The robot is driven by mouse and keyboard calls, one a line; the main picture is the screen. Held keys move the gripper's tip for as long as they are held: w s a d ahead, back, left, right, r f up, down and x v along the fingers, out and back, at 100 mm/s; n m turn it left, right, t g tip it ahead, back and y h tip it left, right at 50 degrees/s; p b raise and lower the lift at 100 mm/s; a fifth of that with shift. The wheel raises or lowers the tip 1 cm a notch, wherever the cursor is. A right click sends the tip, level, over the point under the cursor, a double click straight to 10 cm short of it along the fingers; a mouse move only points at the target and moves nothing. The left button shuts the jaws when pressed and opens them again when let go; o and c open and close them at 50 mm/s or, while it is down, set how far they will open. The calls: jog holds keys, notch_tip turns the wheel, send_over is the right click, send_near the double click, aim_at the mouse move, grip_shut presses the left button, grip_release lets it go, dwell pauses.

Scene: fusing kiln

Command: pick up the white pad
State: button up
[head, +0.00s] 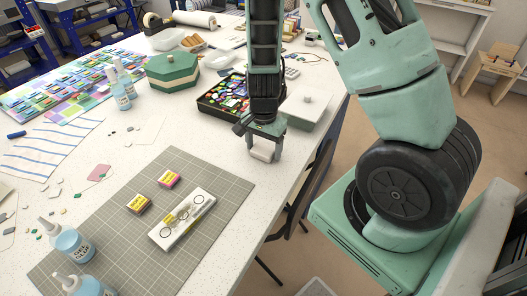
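A small white pad (262,154) is at the right edge of the white speckled table, just below my gripper. My gripper (263,147) points down there, with a dark finger on either side of the pad. The fingers are apart by about the pad's width. I cannot tell whether they press on it, or whether the pad rests on the table.
A black tray of coloured pieces (222,96) and a lidded pale box (306,107) stand behind my gripper. A green hexagonal box (173,70) is farther left.

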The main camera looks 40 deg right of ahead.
aim_at(264, 149)
jog(key=c, duration=0.6)
jog(key=shift+r, duration=0.1)
jog(key=shift+c, duration=0.2)
notch_tip(264, 149, up, 10)
jog(key=p, duration=0.1)
